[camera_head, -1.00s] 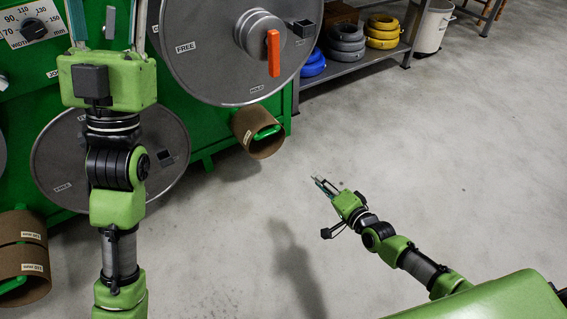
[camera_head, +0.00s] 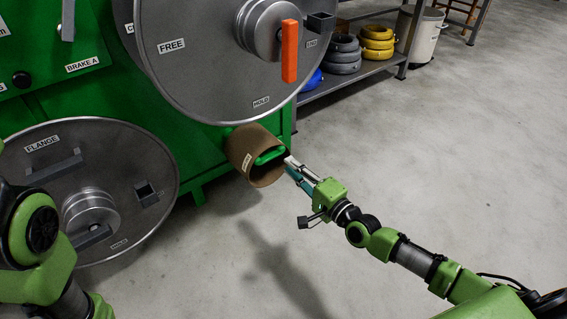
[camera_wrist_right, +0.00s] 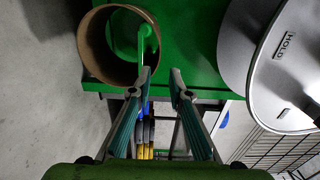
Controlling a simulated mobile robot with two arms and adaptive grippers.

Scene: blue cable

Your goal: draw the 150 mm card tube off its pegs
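A brown card tube (camera_head: 241,146) sits below the big grey reel, on the green machine, its open end facing me. Its label is too small to read. A green peg (camera_head: 270,156) shows inside its mouth; other pegs are hidden. My right gripper (camera_head: 289,166) is at the right side of the tube's mouth. In the right wrist view the tube (camera_wrist_right: 92,45) is at upper left, with the green peg (camera_wrist_right: 143,38) inside. The fingers (camera_wrist_right: 161,75) are apart, with the left fingertip close to the tube's rim; contact cannot be told. My left gripper is out of view.
The grey reel flange (camera_head: 200,60) with an orange handle (camera_head: 290,50) hangs just above the tube. Another flange (camera_head: 150,215) leans at left. A shelf (camera_head: 375,72) with coiled hoses stands behind. The floor at right is clear.

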